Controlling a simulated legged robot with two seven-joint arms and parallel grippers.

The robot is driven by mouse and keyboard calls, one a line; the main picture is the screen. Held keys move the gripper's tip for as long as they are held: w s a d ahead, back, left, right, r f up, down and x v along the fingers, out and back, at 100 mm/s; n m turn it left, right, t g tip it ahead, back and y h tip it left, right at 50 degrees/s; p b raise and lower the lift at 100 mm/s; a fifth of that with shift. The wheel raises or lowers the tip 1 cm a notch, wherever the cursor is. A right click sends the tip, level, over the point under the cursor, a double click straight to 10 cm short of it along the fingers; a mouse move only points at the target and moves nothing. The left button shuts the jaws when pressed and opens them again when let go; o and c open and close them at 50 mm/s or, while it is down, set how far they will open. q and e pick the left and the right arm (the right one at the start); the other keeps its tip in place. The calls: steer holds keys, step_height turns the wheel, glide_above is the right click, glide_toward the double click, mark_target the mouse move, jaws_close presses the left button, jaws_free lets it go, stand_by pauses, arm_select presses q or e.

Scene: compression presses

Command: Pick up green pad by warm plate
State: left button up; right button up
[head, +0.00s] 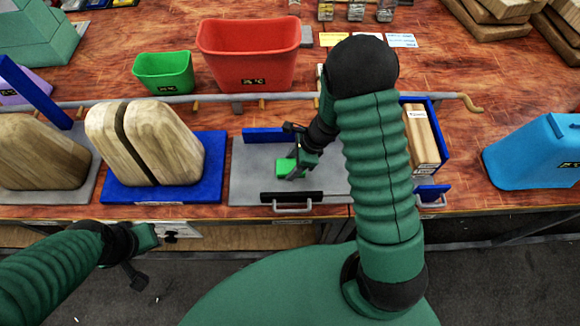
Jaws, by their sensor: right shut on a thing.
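A small green pad (284,168) is at the grey plate (248,180) in the middle of the bench. My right gripper (297,166) is over this plate and shut on the pad; its fingers and arm hide part of it. I cannot tell whether the pad still touches the plate. My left gripper (140,262) is low at the left, in front of the bench edge, and looks empty; its finger gap is not clear. Which plate is the warm one I cannot read from the picture.
Wooden blocks (180,145) stand on a blue plate (212,170) left of the grey plate. A red bin (248,60) and a green bin (163,73) are behind a long rail. A blue bin (535,153) stands at the right.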

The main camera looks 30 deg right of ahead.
mark_target(293, 166)
steer(key=shift+d, duration=0.1)
steer(key=shift+c, duration=1.4)
steer(key=shift+r, duration=0.15)
step_height(293, 166, up, 10)
steer(key=p, duration=0.2)
steer(key=o, duration=0.7)
steer(key=c, duration=0.6)
steer(key=shift+s, duration=0.15)
